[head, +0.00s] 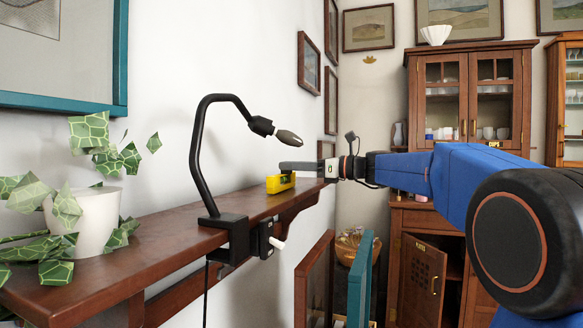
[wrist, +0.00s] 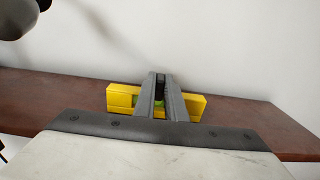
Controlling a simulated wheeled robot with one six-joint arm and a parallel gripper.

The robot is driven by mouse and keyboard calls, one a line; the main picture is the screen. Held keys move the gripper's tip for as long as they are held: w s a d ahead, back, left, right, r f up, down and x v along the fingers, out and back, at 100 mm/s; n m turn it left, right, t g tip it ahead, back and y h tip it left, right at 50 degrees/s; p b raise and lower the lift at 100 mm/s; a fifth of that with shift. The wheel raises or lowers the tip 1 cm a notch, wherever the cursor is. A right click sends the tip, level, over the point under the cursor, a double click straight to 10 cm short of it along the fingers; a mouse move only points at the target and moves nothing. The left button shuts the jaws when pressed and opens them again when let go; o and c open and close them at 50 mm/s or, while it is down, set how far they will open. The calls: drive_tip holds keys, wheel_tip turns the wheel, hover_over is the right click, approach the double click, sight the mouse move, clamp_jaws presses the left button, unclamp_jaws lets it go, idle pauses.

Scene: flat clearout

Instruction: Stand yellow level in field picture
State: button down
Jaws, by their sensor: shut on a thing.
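The yellow level (head: 280,183) is a small yellow bar at the far part of the wooden wall shelf. In the wrist view the level (wrist: 195,106) lies crosswise between my fingers, with a green vial showing near its middle. My gripper (head: 290,167) reaches in from the right and is shut on the level; its fingers also show in the wrist view (wrist: 161,88). I cannot tell whether the level touches the shelf. A framed landscape picture (head: 368,28) hangs on the back wall, and another (head: 459,13) hangs above the cabinet.
The brown shelf (head: 168,216) runs along the left wall. A black clamp lamp (head: 196,150) and a potted plant (head: 85,215) stand on it, nearer than the level. Brown (head: 315,285) and teal (head: 361,280) frames stand below. A wooden cabinet (head: 470,148) stands behind my arm.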

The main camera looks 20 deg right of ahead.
drive_tip(key=shift+f, duration=0.1)
drive_tip(key=c, duration=1.8)
unclamp_jaws()
drive_tip(key=v, duration=1.2)
